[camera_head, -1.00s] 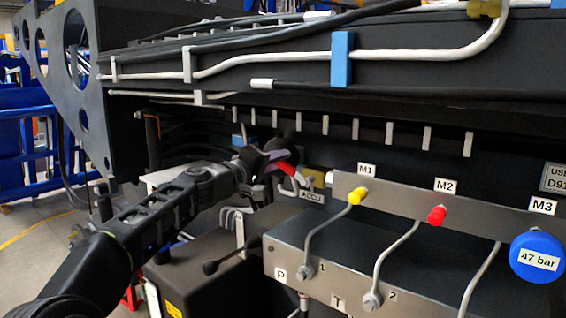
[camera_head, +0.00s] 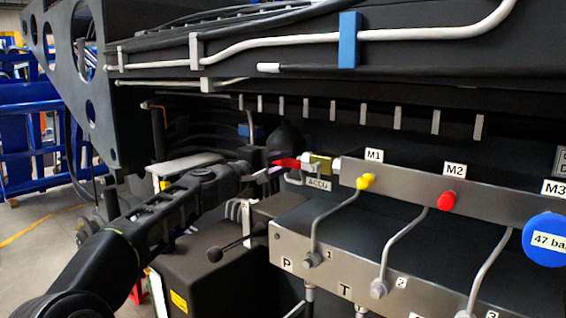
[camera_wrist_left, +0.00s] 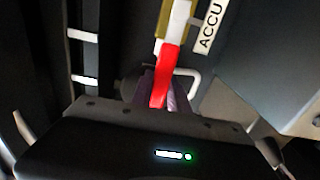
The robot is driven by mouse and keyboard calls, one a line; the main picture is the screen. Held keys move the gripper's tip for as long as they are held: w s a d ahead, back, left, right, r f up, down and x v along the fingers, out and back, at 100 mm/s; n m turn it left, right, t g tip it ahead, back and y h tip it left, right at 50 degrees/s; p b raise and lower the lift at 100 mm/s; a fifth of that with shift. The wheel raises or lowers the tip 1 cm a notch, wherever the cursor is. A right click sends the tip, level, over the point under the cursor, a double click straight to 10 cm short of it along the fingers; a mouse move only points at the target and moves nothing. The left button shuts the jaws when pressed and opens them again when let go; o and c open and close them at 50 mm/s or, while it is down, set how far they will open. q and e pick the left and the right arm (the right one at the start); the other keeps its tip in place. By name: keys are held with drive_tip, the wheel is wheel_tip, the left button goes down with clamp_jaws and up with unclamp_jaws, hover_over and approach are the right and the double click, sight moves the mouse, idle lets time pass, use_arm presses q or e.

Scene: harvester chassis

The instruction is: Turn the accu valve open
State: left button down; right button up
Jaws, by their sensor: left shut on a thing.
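The accu valve has a red lever (camera_head: 287,163) and a brass body (camera_head: 320,163), just above the ACCU label (camera_head: 318,184) at the left end of the metal manifold. In the head view the lever points left, away from the brass body. My left gripper (camera_head: 268,172) is at the lever's free end. In the left wrist view the red lever (camera_wrist_left: 166,74) runs down between the purple fingertips (camera_wrist_left: 165,92), which are shut on its end. The brass body shows above it in that view. My right gripper is not in view.
The manifold carries a yellow cap (camera_head: 366,181), a red cap (camera_head: 446,200) and a blue gauge cap (camera_head: 546,240). A black round-ended lever (camera_head: 232,246) sticks out below my left gripper. A dark sphere (camera_head: 285,140) is behind the valve.

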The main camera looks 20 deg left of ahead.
use_arm(q)
drive_tip(key=shift+f, duration=0.2)
drive_tip(key=c, duration=1.3)
unclamp_jaws()
drive_tip(key=shift+r, duration=0.1)
drive_tip(key=shift+o, duration=0.2)
drive_tip(key=shift+s+a+b, duration=0.25)
drive_tip(key=shift+s+b, duration=0.15)
drive_tip(key=shift+s, duration=0.1)
drive_tip(key=b+v, duration=0.2)
drive_tip(key=v, duration=0.4)
drive_tip(key=shift+s+b, duration=0.3)
drive_tip(key=shift+s, duration=0.05)
drive_tip(key=shift+a, duration=0.1)
